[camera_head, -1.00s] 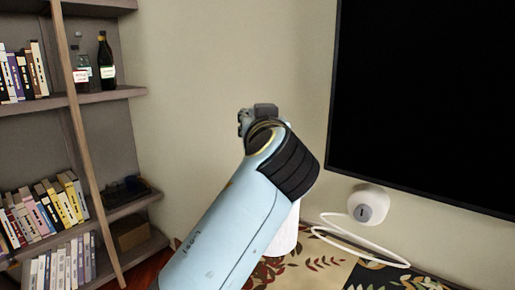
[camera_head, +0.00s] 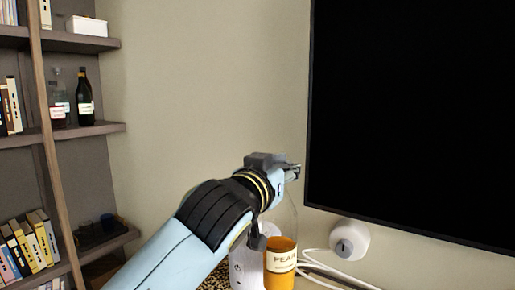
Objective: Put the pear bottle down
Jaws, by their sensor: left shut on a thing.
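The pear bottle (camera_head: 281,263) is in the lower middle of the head view. It has orange contents, a pale label reading "PEA…" and a clear upper part. It looks upright, and its base is cut off by the picture's lower edge. My left gripper (camera_head: 291,172) is at the top of the bottle and is shut on it. My wrist and forearm come in from the lower left and hide part of the gripper, so the contact is hard to see. My right gripper is not in view.
A white device (camera_head: 246,268) with a power mark stands just left of the bottle. A round white device (camera_head: 349,241) with a white cable (camera_head: 330,272) is to the right. A large black screen (camera_head: 410,120) fills the right. A bookshelf (camera_head: 95,129) with bottles and books is at left.

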